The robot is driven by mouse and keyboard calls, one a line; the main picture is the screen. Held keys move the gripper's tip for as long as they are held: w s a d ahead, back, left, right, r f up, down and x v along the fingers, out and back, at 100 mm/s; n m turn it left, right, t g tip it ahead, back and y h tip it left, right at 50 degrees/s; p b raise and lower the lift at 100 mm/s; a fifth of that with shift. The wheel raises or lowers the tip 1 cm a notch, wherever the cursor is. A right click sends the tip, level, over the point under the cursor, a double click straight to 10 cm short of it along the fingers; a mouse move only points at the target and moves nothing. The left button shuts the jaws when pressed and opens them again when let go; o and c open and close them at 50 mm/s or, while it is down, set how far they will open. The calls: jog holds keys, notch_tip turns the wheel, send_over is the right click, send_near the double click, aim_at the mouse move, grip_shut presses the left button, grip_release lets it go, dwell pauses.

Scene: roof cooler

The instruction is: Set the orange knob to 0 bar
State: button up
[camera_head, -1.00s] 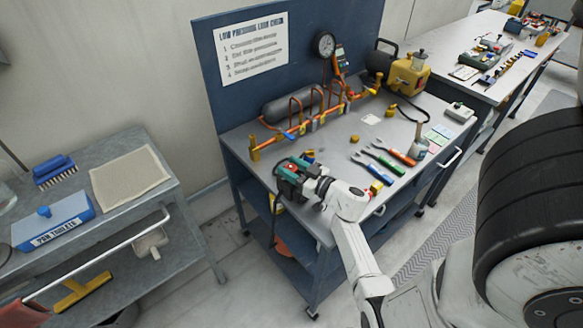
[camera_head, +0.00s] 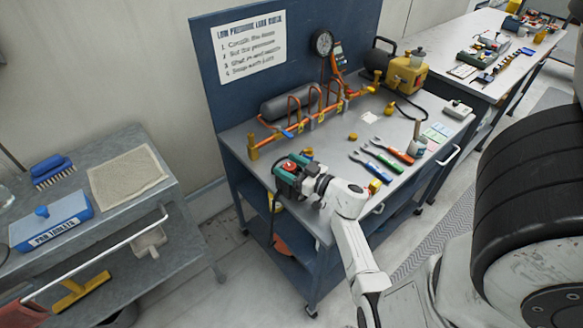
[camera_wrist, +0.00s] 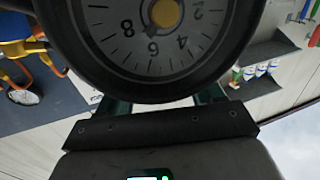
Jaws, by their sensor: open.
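In the wrist view a round dial (camera_wrist: 112,58) with a black rim and the numbers 8, 6, 4 and 2 fills the top. An orange-yellow round piece (camera_wrist: 166,13) sits at its middle, cut off by the picture's top edge. A dark pointer below it lies close to the 6. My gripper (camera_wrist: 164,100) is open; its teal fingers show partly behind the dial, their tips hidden. In the head view my gripper (camera_head: 287,178) is over the bench's left front, with a red spot between the dark and teal parts. Contact with the dial cannot be told.
A gauge (camera_head: 323,42) is on the back panel. A grey trolley (camera_head: 150,205) stands left, with a floor gap between.

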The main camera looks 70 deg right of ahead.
jog(key=b+v, duration=0.1)
jog(key=v, duration=0.9)
jog(key=shift+s, duration=0.35)
